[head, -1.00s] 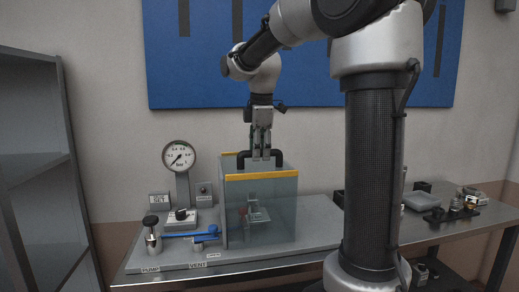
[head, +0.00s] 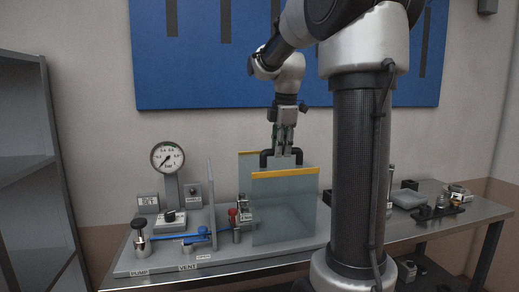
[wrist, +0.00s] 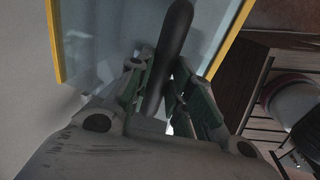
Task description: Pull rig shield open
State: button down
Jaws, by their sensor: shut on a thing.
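The rig shield (head: 285,218) is a clear grey box with yellow top edges and a black bar handle (head: 267,158) on top. It stands upright on the grey base plate, right of the exposed rig parts. My gripper (head: 283,150) reaches down from above and is shut on the handle. In the wrist view the black handle (wrist: 178,32) runs between my fingers (wrist: 160,85). The shield's panes and yellow edges (wrist: 52,45) show beside it. My fingers hide part of the handle.
A thin clear upright panel (head: 212,195) stands left of a red-topped post (head: 234,222) and a small metal fixture (head: 244,210). Further left are a dial gauge (head: 168,158), a blue lever (head: 196,237) and a pump knob (head: 140,240). My column blocks part of the right side.

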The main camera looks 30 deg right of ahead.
jog(key=s+d, duration=0.3)
jog(key=d, duration=0.9)
jog(key=shift+s, duration=0.4)
jog(key=c, duration=1.3)
grip_release()
jog(key=shift+r, duration=0.15)
notch_tip(320, 180, up, 12)
jog(key=s, duration=0.2)
jog(key=shift+s+a+f, duration=0.15)
jog(key=shift+a+f, duration=0.1)
jog(key=shift+a, duration=0.15)
